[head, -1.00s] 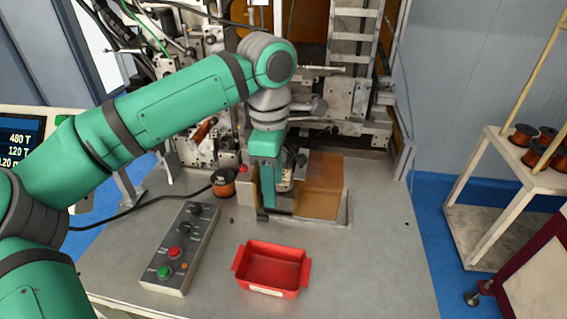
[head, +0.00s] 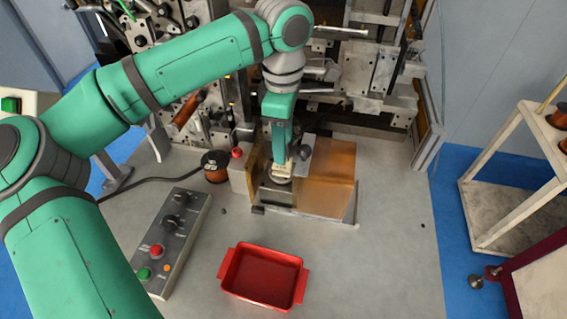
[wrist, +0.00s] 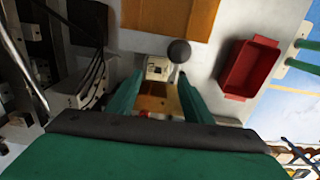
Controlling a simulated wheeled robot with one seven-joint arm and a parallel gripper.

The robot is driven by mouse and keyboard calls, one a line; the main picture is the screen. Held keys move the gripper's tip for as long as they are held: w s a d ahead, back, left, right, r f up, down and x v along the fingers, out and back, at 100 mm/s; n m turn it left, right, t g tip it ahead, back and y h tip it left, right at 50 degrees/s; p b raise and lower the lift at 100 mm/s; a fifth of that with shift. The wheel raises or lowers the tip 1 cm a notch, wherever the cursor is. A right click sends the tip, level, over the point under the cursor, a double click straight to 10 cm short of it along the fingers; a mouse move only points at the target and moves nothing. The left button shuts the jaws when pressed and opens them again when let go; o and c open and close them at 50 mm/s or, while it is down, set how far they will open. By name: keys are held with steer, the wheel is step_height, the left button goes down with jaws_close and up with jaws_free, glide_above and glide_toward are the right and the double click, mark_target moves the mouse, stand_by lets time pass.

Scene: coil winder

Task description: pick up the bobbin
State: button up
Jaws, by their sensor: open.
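My gripper (head: 281,160) points down at the fixture (head: 263,208) on the bench, between its amber blocks. In the wrist view my gripper (wrist: 158,92) has its two green fingers apart. A small cream-white piece with a dark opening, which looks like the bobbin (wrist: 158,68), shows between and just beyond the fingertips. In the head view this bobbin (head: 282,173) is partly hidden by the fingers. I cannot tell whether the fingers touch it.
A copper wire spool (head: 215,167) stands left of the fixture. A control box (head: 172,236) with buttons lies front left. An empty red tray (head: 262,277) sits at the front. The winder (head: 370,75) rises behind. The bench's right side is clear.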

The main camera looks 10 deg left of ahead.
mark_target(282, 167)
steer(key=shift+w+f, duration=0.1)
steer(key=shift+f, duration=0.65)
steer(key=shift+a+f, duration=0.2)
steer(key=shift+f, duration=0.05)
steer(key=f, duration=0.4)
steer(key=shift+s+d+f, duration=0.2)
steer(key=shift+s+f, duration=0.05)
steer(key=shift+a, duration=0.1)
steer(key=c, duration=0.8)
